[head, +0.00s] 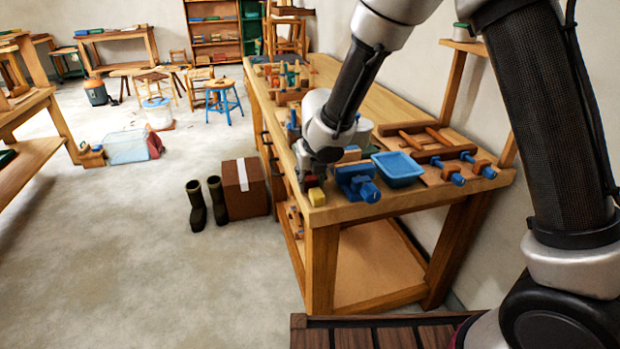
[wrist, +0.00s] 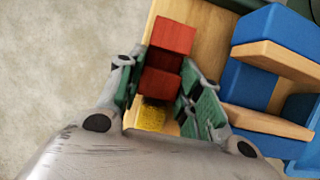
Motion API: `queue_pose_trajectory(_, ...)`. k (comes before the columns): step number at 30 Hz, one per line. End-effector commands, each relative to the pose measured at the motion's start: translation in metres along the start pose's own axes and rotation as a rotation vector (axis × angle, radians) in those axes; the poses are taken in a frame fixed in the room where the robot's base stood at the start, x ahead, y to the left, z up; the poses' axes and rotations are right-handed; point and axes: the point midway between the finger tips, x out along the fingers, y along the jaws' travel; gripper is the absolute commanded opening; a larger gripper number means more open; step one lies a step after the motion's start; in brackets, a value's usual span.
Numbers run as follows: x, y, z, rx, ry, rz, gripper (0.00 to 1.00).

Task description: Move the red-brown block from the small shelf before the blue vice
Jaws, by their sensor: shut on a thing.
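My gripper (head: 311,174) is low over the near left corner of the workbench, left of the blue vice (head: 356,182). In the wrist view its green-padded fingers (wrist: 160,88) are shut on a red-brown block (wrist: 160,83). Whether this block touches the bench top is unclear. Another red face (wrist: 173,37) shows just beyond it; I cannot tell if it is a separate block. The blue vice with wooden jaw strips (wrist: 270,85) is right of the fingers, apart from them. The small shelf (head: 464,47) is on the wall at the upper right.
A yellow block (head: 316,196) sits at the bench corner, close to the held block, and shows in the wrist view (wrist: 152,117). A blue tray (head: 398,168) and wooden clamps (head: 440,155) lie right of the vice. Boots (head: 207,204) and a box (head: 245,188) stand on the floor.

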Motion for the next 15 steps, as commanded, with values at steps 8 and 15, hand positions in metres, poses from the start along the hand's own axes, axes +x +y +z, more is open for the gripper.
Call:
queue_pose_trajectory(8,-0.0001,-0.0002,-0.0002,0.000,0.000,0.000,0.11)
queue_pose_trajectory(15,0.0036,-0.0007,-0.0012,0.001,-0.001,-0.001,0.11)
